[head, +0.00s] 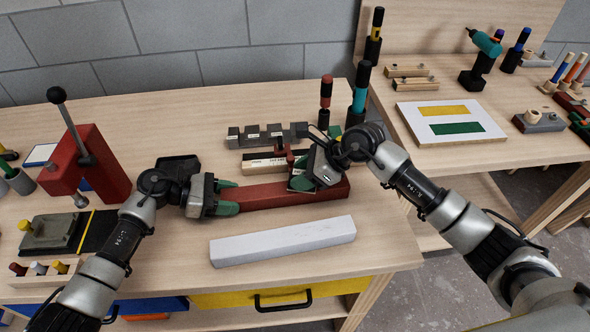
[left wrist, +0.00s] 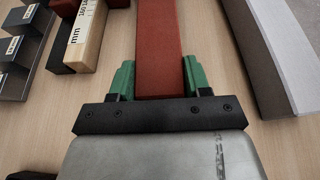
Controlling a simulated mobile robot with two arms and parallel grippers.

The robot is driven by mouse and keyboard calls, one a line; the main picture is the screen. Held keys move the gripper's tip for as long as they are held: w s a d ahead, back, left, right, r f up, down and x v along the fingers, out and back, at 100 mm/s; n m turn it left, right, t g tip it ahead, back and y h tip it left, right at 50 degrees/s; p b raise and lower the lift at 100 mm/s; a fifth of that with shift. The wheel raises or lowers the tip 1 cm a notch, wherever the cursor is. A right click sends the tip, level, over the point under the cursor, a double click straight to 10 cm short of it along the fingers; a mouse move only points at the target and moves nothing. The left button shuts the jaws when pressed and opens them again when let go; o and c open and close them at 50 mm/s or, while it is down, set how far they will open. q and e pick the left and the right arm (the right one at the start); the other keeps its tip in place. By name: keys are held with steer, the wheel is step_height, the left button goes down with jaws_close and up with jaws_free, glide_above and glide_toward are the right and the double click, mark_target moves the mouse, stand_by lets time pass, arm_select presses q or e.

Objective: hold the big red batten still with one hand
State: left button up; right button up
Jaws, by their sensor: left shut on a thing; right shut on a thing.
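The big red batten (head: 262,196) lies lengthwise on the bench, its right end at about the middle of the picture. My left gripper (head: 228,195) is shut across its left end, with a green finger on each side. In the left wrist view the red batten (left wrist: 158,45) runs straight out from between the green fingers (left wrist: 158,80). My right gripper (head: 303,180) is above the right part of the batten. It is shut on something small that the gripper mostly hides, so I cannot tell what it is.
A pale grey batten (head: 283,241) lies in front of the red one. Behind are a marked wooden block (head: 262,163) and a dark notched rack (head: 262,135). A red press (head: 90,165) stands at the left. Bare bench shows at front left of the grey batten.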

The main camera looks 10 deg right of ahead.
steer(key=shift+d, duration=3.15)
steer(key=shift+a, duration=4.25)
steer(key=shift+d+r, duration=0.15)
steer(key=shift+r, duration=3.9)
steer(key=shift+f, duration=0.1)
